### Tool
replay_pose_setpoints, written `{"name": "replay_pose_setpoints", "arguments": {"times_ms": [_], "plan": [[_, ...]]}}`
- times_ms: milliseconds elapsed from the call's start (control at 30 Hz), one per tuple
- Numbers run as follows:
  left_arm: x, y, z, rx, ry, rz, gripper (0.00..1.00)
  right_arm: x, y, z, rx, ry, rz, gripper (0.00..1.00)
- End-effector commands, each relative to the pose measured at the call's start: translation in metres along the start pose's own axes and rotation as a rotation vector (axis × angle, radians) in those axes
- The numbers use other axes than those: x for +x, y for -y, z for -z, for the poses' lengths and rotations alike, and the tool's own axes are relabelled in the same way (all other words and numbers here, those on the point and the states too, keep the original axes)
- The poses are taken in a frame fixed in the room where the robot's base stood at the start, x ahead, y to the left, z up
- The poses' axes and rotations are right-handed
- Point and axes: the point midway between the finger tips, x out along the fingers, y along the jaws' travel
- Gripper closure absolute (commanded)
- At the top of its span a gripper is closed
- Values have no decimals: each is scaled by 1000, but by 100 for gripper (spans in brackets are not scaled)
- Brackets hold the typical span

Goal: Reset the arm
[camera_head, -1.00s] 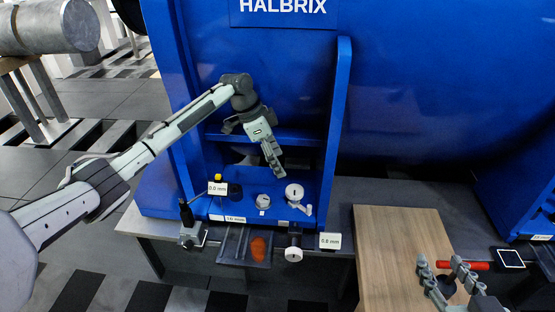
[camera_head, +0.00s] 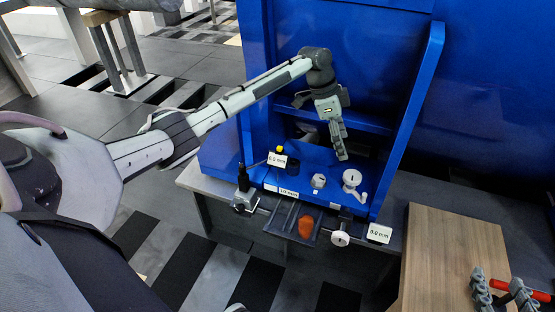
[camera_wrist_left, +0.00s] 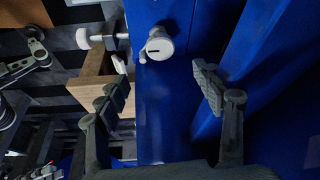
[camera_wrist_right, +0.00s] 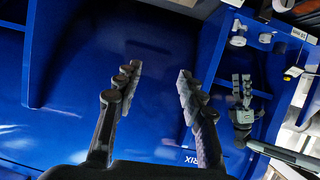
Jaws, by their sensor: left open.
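My left arm reaches in from the left in the head view. Its gripper (camera_head: 340,140) hangs inside the blue housing (camera_head: 422,95), above the small knobs, touching nothing that I can see. In the left wrist view the left gripper (camera_wrist_left: 163,88) is open, with a white slotted knob (camera_wrist_left: 159,47) beyond the gap between its fingers. My right gripper (camera_head: 500,290) is at the lower right of the head view, over the wooden board. In the right wrist view the right gripper (camera_wrist_right: 155,82) is open and empty, with the blue surface behind it.
A white crank knob (camera_head: 351,178) and a small grey knob (camera_head: 318,181) stand on the blue ledge. An orange piece (camera_head: 306,227) lies in a dark tray (camera_head: 281,218) in front. A wooden board (camera_head: 436,262) and a red cylinder (camera_head: 541,296) are at right.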

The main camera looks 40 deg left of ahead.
Motion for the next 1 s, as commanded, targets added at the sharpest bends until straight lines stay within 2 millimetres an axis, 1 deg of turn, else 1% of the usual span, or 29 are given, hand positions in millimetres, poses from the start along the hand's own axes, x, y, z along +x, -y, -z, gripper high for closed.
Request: {"name": "replay_pose_setpoints", "arguments": {"times_ms": [467,567,667,767,800,867,900,967,1000], "plan": [[0,0,0,0,0,0,32,0,0,0,0,1,0,60],[5,-4,-1,-5,3,-2,32,1,-1,-3,-2,12,-1,60],[25,-23,-5,-29,16,-3,32,4,-5,-14,-4,60,-8,60],[58,-57,-14,-87,34,8,32,8,-14,-39,-8,156,-24,60],[72,-74,-21,-121,41,18,32,9,-18,-52,-9,204,-32,60],[89,-100,-31,-182,48,41,32,10,-25,-73,-10,282,-44,60],[98,-117,-39,-228,52,59,32,9,-30,-87,-10,333,-53,60],[109,-142,-53,-302,58,89,32,7,-38,-109,-9,411,-66,60],[113,-158,-64,-354,63,112,32,4,-43,-123,-8,463,-75,60]]}}
